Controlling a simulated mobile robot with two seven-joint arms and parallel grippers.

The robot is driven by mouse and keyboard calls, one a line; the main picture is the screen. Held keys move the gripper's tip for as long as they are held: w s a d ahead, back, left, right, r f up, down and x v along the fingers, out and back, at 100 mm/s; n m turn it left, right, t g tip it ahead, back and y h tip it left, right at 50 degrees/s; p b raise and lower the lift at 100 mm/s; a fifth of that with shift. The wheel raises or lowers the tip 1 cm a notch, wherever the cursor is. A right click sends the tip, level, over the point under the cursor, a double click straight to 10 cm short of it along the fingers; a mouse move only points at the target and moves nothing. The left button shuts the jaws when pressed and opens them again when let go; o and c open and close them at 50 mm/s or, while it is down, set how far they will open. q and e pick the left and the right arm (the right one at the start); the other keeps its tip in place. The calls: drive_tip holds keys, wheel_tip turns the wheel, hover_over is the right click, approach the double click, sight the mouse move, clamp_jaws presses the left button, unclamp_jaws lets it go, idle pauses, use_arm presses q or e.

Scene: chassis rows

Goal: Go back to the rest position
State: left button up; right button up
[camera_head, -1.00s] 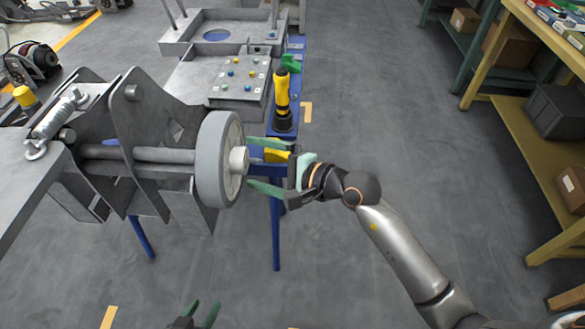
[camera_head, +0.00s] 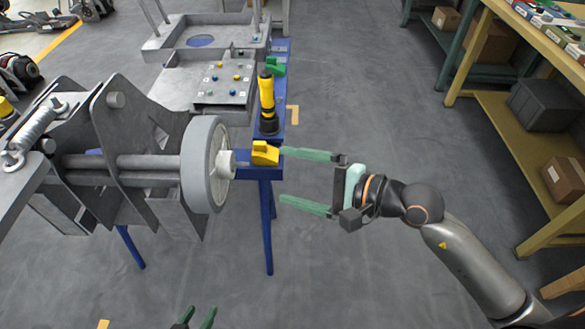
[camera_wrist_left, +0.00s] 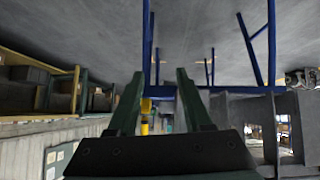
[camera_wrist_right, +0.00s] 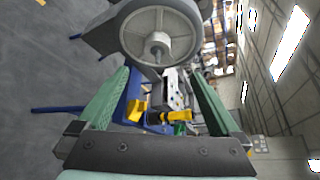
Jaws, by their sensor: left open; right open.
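My right gripper (camera_head: 306,182) is open and empty in the head view, its green fingers pointing left, apart from the grey wheel (camera_head: 204,165) on its axle. The wheel also shows in the right wrist view (camera_wrist_right: 160,38), ahead of the open fingers (camera_wrist_right: 160,105). My left gripper (camera_head: 196,318) shows only its fingertips at the bottom edge of the head view. Its open, empty fingers (camera_wrist_left: 157,100) also show in the left wrist view.
A yellow block (camera_head: 264,153) and a yellow-black tool (camera_head: 267,103) sit on the blue stand (camera_head: 266,205). A grey metal chassis (camera_head: 85,180) fills the left. A yellow shelf (camera_head: 520,140) stands at the right. Floor between is clear.

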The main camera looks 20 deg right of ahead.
wheel_tip(320, 180, up, 4)
drive_tip(key=m+t+y+p, duration=0.2)
drive_tip(key=m+t+p, duration=0.2)
drive_tip(key=m, duration=1.3)
drive_tip(key=s+d+f+m+h+p, duration=0.25)
drive_tip(key=d+f+m+h, duration=0.35)
drive_tip(key=m, duration=0.9)
drive_tip(key=s+d+f+m+h+p, duration=0.25)
drive_tip(key=f+m+h, duration=0.4)
drive_tip(key=m, duration=0.95)
use_arm(q)
drive_tip(key=s+a+r+p, duration=0.1)
drive_tip(key=a+r, duration=0.2)
drive_tip(key=r, duration=0.5)
drive_tip(key=shift+s+r+n+y+p, duration=0.15)
drive_tip(key=shift+n+y+p, duration=0.15)
drive_tip(key=shift+y+p, duration=0.1)
use_arm(e)
drive_tip(key=s+a+f+m+g+y, duration=0.1)
drive_tip(key=s+a+f+m+g, duration=0.1)
drive_tip(key=s+f+m+g, duration=0.3)
drive_tip(key=s+f+m, duration=0.3)
drive_tip(key=f, duration=0.1)
drive_tip(key=shift+f+y, duration=0.25)
drive_tip(key=shift+y, duration=0.1)
